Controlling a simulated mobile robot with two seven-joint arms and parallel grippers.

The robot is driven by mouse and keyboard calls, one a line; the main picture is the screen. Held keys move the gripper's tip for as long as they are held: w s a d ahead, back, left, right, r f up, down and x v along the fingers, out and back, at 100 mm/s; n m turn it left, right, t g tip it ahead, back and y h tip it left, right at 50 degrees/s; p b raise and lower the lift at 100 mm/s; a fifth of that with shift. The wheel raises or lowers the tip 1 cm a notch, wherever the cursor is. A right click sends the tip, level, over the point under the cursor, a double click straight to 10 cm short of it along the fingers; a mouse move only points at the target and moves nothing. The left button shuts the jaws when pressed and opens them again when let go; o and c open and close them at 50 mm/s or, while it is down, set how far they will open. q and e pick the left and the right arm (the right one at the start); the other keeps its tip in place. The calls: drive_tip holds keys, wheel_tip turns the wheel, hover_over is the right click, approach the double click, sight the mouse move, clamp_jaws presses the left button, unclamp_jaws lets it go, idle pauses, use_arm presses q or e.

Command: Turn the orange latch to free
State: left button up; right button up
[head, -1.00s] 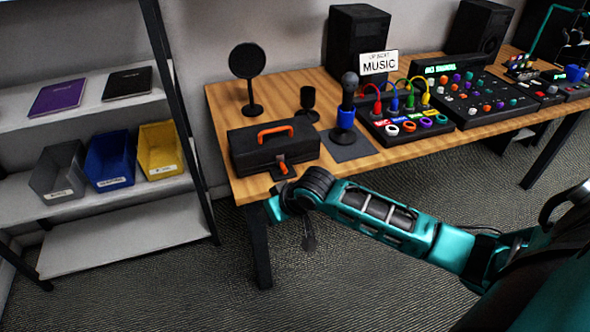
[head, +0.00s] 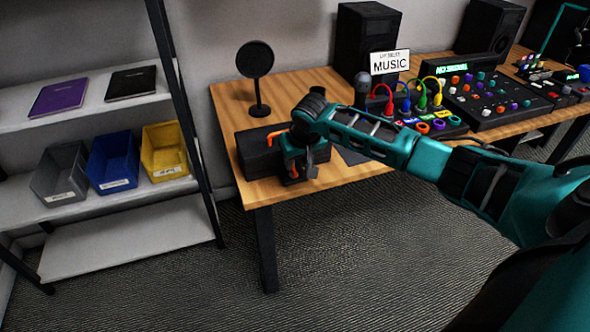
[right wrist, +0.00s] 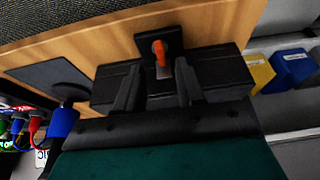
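The black toolbox (head: 256,150) sits on the near left corner of the wooden table; it also shows in the right wrist view (right wrist: 220,70). Its orange handle (head: 274,137) is partly hidden behind my right gripper. The orange latch (right wrist: 158,50) is on a dark plate at the toolbox's front; in the head view the latch (head: 293,173) is mostly covered by my gripper. My right gripper (right wrist: 158,74) is open, its two dark fingers apart and pointing toward the latch, one on each side. I cannot tell whether they touch it. My left gripper is not in view.
On the table (head: 262,190) stand a round black screen (head: 256,60), a microphone and a cable panel (head: 425,122) with coloured plugs. A shelf at the left holds grey, blue (head: 112,160) and yellow (head: 163,152) bins. The floor before the table is clear.

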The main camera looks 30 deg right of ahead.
sight(294, 170)
drive_tip(key=shift+b+x, duration=0.45)
drive_tip(key=shift+x, duration=1.8)
clamp_jaws()
